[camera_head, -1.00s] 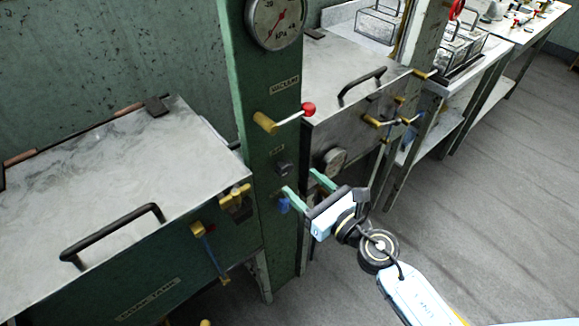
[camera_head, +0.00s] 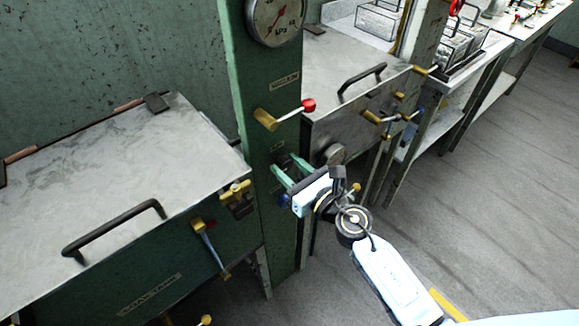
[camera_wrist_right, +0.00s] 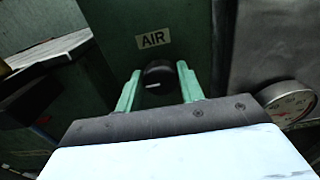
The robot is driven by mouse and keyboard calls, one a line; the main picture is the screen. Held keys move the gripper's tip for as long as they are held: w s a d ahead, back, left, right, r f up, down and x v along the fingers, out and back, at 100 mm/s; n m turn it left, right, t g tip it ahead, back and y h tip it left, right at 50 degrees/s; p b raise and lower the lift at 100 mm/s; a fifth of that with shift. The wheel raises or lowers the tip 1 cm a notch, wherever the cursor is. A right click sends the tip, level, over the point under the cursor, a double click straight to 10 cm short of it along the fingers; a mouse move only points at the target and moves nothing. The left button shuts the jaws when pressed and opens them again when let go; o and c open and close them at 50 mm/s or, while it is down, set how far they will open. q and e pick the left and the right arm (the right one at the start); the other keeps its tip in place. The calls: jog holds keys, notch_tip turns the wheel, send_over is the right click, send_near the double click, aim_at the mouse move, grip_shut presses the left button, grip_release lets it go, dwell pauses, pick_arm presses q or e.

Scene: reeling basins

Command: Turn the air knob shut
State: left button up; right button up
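The air knob (camera_wrist_right: 158,76) is a round black knob with a pale pointer mark, lying roughly level. It sits on the green post under a white AIR label (camera_wrist_right: 153,40) in the right wrist view. My right gripper (camera_wrist_right: 158,70) has its two green fingers apart, one on each side of the knob, with small gaps showing. In the head view my right gripper (camera_head: 284,162) is at the post's front, its fingers largely hiding the knob. My left gripper is in neither current view.
A red-tipped brass lever (camera_head: 290,112) and a pressure gauge (camera_head: 274,20) are higher on the green post (camera_head: 262,70). Lidded metal basins (camera_head: 110,170) flank it. A small dial gauge (camera_wrist_right: 288,102) is close on the right. Floor at right is clear.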

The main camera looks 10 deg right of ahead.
jog(key=shift+c, duration=0.7)
pick_arm(q)
jog(key=shift+w+r, duration=0.15)
pick_arm(e)
jog(key=shift+m, duration=0.4)
jog(key=shift+m+p, duration=0.4)
jog(key=shift+m, duration=0.5)
jog(key=m+p, duration=0.1)
jog(key=m, duration=0.3)
jog(key=shift+d+m, duration=0.1)
jog(key=shift+m, duration=1.2)
jog(key=m+p, duration=0.2)
jog(key=m, duration=0.3)
jog(key=shift+w+f, duration=0.1)
pick_arm(q)
jog(key=shift+d+r+p, duration=0.15)
jog(key=shift+d+r, duration=0.2)
jog(key=shift+r, duration=0.4)
jog(key=shift+d+r+p, duration=0.15)
jog(key=shift+d+r, duration=0.15)
jog(key=shift+r, duration=0.45)
jog(key=shift+d+r+p, duration=0.15)
jog(key=shift+d+r, duration=0.2)
jog(key=shift+r, duration=0.4)
pick_arm(e)
jog(key=shift+f+m, duration=0.1)
jog(key=shift+m, duration=1.8)
